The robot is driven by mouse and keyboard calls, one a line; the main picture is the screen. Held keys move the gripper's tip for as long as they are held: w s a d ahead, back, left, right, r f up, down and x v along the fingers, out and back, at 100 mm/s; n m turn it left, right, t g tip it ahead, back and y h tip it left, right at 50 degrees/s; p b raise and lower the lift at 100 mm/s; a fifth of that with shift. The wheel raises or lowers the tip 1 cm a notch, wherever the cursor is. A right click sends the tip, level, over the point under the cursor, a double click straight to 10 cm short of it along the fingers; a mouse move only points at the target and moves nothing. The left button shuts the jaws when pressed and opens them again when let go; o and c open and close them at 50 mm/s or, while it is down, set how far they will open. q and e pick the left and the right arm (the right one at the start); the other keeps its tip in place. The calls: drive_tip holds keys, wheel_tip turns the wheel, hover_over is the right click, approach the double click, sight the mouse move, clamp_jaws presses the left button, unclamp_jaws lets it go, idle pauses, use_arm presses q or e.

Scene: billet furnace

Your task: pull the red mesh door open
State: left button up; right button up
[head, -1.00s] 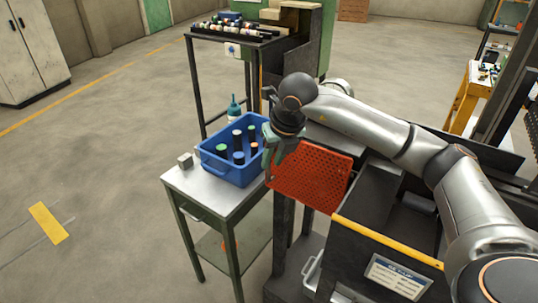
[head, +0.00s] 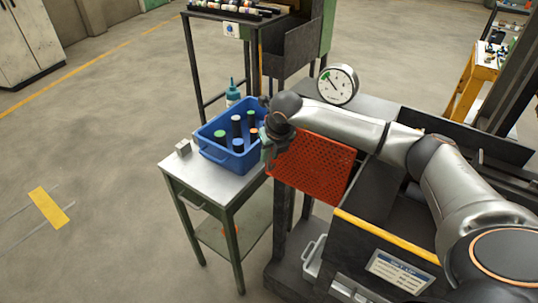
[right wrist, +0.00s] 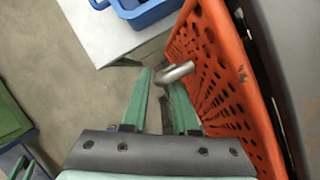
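The red mesh door (head: 314,167) stands at the front left of the dark furnace housing (head: 385,225). I cannot tell how far it is swung. In the right wrist view the mesh door (right wrist: 215,75) fills the right side, seen at a steep angle. A short silver handle bar (right wrist: 178,72) sticks out from it. My right gripper (head: 268,155) is at the door's left edge. In the wrist view its two green fingers (right wrist: 161,82) are parted, with the bar at their tips, overlapping the right finger; contact is unclear.
A metal side table (head: 228,188) stands left of the door, bearing a blue bin (head: 228,160) of bottles, close to my right gripper. A round gauge (head: 338,84) stands behind my arm. Open floor lies at left.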

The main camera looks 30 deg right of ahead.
drive_tip(key=shift+x, duration=0.75)
drive_tip(key=shift+c, duration=0.4)
clamp_jaws()
idle(0.5)
